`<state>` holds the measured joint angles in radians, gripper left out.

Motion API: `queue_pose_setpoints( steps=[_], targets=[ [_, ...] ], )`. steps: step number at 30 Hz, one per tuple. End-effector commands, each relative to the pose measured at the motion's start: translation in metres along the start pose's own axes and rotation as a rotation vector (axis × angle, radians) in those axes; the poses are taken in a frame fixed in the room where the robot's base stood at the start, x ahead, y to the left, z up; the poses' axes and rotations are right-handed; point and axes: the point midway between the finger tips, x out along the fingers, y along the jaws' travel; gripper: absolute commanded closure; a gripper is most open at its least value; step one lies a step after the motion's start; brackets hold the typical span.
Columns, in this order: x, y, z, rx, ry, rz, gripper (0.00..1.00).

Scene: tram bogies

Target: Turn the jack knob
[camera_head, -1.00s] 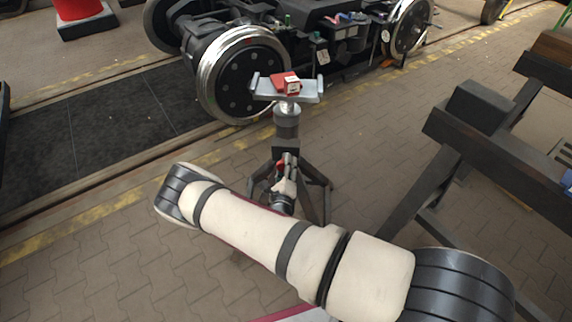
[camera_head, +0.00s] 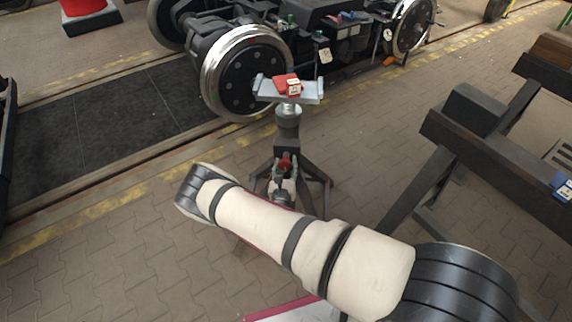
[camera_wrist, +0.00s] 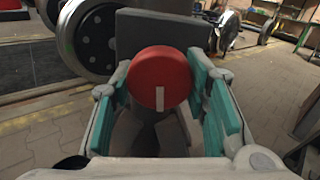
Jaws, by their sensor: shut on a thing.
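The jack (camera_head: 288,120) stands on dark splayed legs in the head view, with a grey cradle (camera_head: 305,97) on top that bears a red block with a white label (camera_head: 288,85). Its red knob (camera_wrist: 160,78) fills the middle of the wrist view, round, with a white mark pointing down from its centre. My gripper (camera_wrist: 165,95) has its teal-padded fingers on the left and right sides of the knob and is shut on it. In the head view the knob (camera_head: 286,160) shows small, with my gripper in front of it and my forearm below.
A bogie with a shiny wheel (camera_head: 243,75) stands behind the jack. A dark trestle (camera_head: 440,150) is close on the right, with a blue labelled object (camera_head: 563,187) on it. A red cone base (camera_head: 90,15) is at the far left. Paved floor at the left is clear.

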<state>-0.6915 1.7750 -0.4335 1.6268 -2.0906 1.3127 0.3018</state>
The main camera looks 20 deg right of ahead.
Motion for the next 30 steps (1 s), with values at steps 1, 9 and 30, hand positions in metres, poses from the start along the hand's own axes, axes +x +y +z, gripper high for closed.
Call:
queue_pose_setpoints(
  steps=[1, 9, 30],
  targets=[
    [-0.0012, -0.0003, -0.0011, 0.015, 0.004, 0.0, 0.86],
    [-0.001, 0.0002, -0.0017, 0.062, 0.004, 0.0, 0.86],
    [-0.0004, 0.0004, -0.0008, 0.064, 0.002, 0.0, 0.38]
  ],
)
